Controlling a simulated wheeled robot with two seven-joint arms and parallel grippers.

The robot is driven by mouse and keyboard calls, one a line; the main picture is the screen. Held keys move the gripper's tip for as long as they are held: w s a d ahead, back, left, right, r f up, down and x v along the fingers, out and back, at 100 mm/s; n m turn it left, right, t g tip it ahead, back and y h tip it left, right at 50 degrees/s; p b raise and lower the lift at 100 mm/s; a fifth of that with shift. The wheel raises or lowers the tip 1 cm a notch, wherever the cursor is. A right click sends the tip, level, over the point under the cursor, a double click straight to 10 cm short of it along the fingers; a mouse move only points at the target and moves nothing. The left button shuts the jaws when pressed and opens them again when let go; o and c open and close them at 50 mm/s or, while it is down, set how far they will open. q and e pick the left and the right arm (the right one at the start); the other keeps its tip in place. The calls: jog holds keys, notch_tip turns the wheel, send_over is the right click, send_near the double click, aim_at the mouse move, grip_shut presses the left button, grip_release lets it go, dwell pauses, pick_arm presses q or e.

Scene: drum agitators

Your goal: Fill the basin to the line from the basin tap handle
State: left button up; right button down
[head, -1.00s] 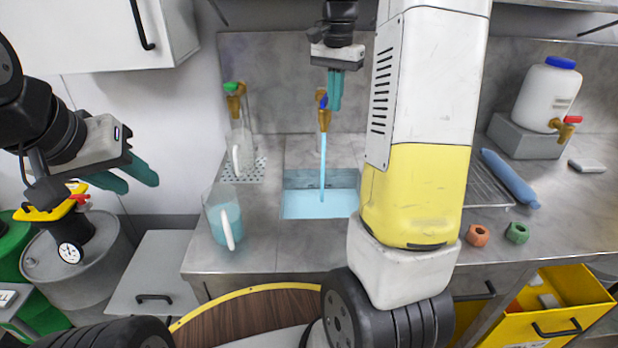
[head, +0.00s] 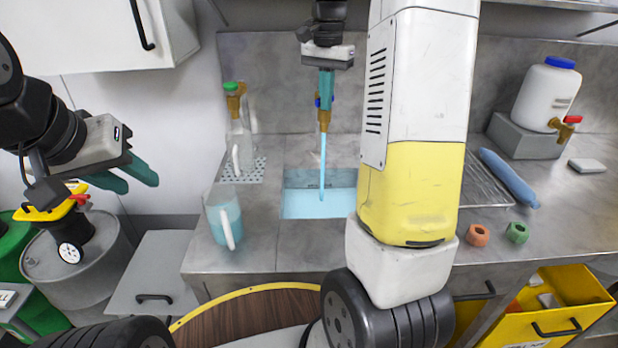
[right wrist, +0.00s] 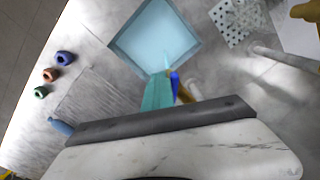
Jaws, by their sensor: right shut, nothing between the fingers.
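The basin (head: 300,179) is sunk in the counter and holds pale blue water. I cannot make out a fill line. The brass basin tap (head: 324,119) stands behind it, with a blue stream (head: 323,165) running into the water. The blue tap handle (head: 317,102) is mostly hidden behind my right gripper (head: 326,96), which is shut, empty and pointing down at the tap. In the right wrist view, the blue handle (right wrist: 175,85) lies right beside the shut fingers (right wrist: 158,92); I cannot tell whether they touch. My left gripper (head: 134,180) is open and empty, off the counter at the left.
A jug of blue liquid (head: 222,217) stands left of the basin. A green-handled tap (head: 233,98) is above a clear jug (head: 241,150) on a drain grate. At right are a blue cylinder (head: 508,178), two small rings and a white canister (head: 546,95). My arm blocks the counter's middle.

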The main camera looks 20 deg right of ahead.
jog(key=shift+w+a, duration=0.15)
jog(key=shift+a, duration=0.05)
jog(key=shift+w+a, duration=0.15)
jog(key=shift+a, duration=0.15)
jog(key=shift+w+a, duration=0.1)
jog(key=shift+w, duration=0.05)
notch_tip(320, 180, up, 6)
jog(key=shift+f, duration=0.1)
dwell(0.5)
